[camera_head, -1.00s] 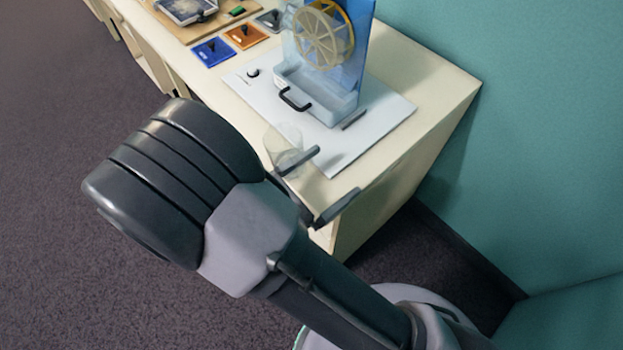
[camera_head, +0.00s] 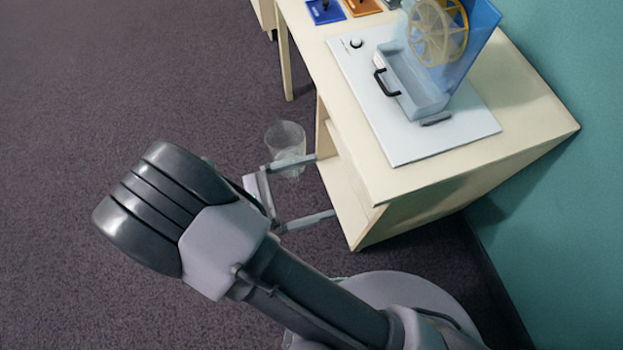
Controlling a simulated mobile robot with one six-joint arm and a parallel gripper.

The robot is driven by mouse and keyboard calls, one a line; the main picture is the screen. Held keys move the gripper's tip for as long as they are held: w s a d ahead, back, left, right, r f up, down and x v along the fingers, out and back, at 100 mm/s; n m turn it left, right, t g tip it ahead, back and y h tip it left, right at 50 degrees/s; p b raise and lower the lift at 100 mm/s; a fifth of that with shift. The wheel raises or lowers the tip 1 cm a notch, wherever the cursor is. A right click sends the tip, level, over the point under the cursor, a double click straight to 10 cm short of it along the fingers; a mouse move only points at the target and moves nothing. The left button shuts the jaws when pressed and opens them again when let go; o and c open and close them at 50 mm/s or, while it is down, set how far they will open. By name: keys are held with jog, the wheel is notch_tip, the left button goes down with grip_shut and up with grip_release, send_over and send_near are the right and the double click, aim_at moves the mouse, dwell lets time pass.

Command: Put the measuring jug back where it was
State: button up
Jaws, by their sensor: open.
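The clear measuring jug (camera_head: 286,138) is a see-through cup, roughly upright, and shows against the dark floor just left of the table. My gripper (camera_head: 318,186) is open, its two fingers apart and pointing right towards the table's near end. The jug shows just above the upper finger, which covers part of its lower side. My arm hides the area at the lower left of the gripper.
The cream table (camera_head: 480,155) has open shelving under its near end. On it lies a white board (camera_head: 440,140) with a blue water-wheel stand (camera_head: 480,35), a clear trough with a black handle, and a knob. Blue (camera_head: 325,10) and orange (camera_head: 361,6) tiles lie behind. Floor on the left is clear.

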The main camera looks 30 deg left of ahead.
jog(key=shift+c, duration=0.4)
grip_shut()
dwell(1.3)
